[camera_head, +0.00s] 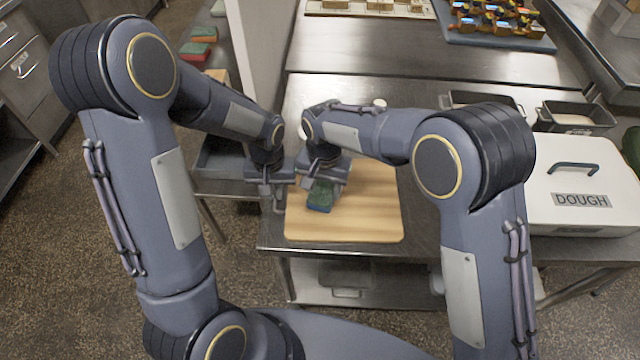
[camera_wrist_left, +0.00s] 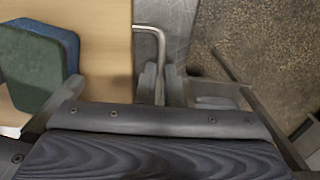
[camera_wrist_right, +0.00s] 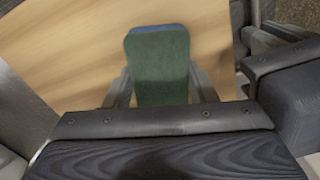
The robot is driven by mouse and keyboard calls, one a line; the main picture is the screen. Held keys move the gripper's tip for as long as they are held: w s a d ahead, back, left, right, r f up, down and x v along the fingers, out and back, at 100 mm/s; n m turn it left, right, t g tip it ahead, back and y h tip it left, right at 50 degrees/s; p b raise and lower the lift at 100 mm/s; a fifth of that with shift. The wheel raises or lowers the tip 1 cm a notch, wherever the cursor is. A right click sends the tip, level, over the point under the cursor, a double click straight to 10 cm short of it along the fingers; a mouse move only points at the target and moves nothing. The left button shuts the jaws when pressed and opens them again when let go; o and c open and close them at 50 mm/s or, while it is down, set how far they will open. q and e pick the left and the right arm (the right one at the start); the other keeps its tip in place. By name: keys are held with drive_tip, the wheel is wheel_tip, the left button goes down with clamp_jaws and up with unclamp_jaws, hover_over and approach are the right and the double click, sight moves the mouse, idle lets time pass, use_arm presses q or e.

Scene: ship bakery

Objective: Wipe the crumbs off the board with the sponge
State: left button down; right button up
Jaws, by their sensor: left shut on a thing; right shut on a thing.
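The wooden board (camera_head: 375,205) lies on the steel table, near its left front corner. The sponge (camera_head: 320,196), green with a blue end, is over the board's left part; I cannot tell whether it touches the wood. My right gripper (camera_head: 312,180) is shut on the sponge, which shows between its fingers in the right wrist view (camera_wrist_right: 158,65). I can make out no crumbs on the visible wood; the arms and grippers hide part of the board.
A white box marked DOUGH (camera_head: 585,185) stands right of the board, with dark tins (camera_head: 575,117) behind it.

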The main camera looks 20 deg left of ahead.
sight(368, 197)
use_arm(q)
drive_tip(key=shift+a, duration=0.25)
use_arm(e)
drive_tip(key=shift+w+d+f, duration=0.1)
drive_tip(key=shift+w+d, duration=0.15)
drive_tip(key=shift+d, duration=0.6)
drive_tip(key=shift+w+d, duration=0.2)
drive_tip(key=shift+d, duration=0.65)
drive_tip(key=shift+w+d+f, duration=0.1)
drive_tip(key=shift+w+d, duration=0.15)
drive_tip(key=shift+d, duration=0.6)
drive_tip(key=shift+w+d+r, duration=0.1)
drive_tip(key=shift+w+d, duration=0.1)
drive_tip(key=shift+d, duration=0.7)
drive_tip(key=shift+w+d+r, duration=0.1)
drive_tip(key=shift+w+d, duration=0.15)
drive_tip(key=shift+d, duration=0.7)
drive_tip(key=shift+w+d+r, duration=0.1)
drive_tip(key=shift+w+d, duration=0.1)
drive_tip(key=shift+d, duration=0.7)
use_arm(q)
drive_tip(key=shift+d, duration=0.1)
use_arm(e)
wheel_tip(368, 197, up, 6)
drive_tip(key=shift+a, duration=0.1)
use_arm(q)
drive_tip(key=c, duration=1.5)
unclamp_jaws()
drive_tip(key=shift+r, duration=0.1)
